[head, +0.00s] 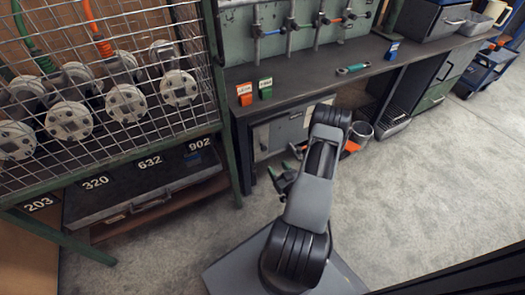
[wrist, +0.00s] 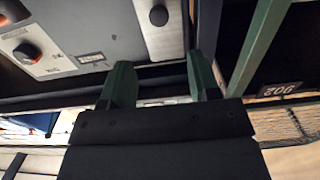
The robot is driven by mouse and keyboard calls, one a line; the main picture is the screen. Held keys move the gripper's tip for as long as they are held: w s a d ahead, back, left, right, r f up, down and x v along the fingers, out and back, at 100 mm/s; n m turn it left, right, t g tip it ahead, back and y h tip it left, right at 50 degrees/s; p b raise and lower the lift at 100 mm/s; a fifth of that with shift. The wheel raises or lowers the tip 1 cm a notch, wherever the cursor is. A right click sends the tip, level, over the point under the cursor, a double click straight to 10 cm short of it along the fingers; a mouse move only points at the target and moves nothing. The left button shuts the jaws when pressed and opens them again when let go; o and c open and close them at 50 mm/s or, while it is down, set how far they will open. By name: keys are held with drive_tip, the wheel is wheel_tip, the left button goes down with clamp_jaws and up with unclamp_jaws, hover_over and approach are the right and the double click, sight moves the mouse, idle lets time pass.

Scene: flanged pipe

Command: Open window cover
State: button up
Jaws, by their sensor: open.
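No part is plainly marked as a window cover, so I cannot tell which one it is. A grey panelled unit (head: 285,130) sits under the workbench in the head view, partly hidden by my arm. In the wrist view a grey panel (wrist: 95,62) with an orange-and-black knob (wrist: 28,52) fills the upper left, beside a lighter strip (wrist: 168,40) with a black round knob (wrist: 158,15). My gripper (wrist: 160,82) is open, with two green fingers apart and nothing seen between them. In the head view it is low in front of the unit, partly hidden by my arm.
A wire mesh rack (head: 110,90) with several round flanges stands at left, above a dark drawer (head: 135,190). Its green post is close to my gripper. The workbench (head: 330,85) holds small tags and a tool. Floor at right is clear.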

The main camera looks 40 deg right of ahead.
sight(265, 149)
drive_tip(key=w+b, duration=0.1)
drive_tip(key=w, duration=0.3)
drive_tip(key=w+d+b, duration=0.1)
drive_tip(key=w, duration=0.7)
drive_tip(key=shift+w+d+b, duration=0.1)
drive_tip(key=shift+d+b, duration=0.25)
drive_tip(key=shift+b, duration=0.05)
clamp_jaws()
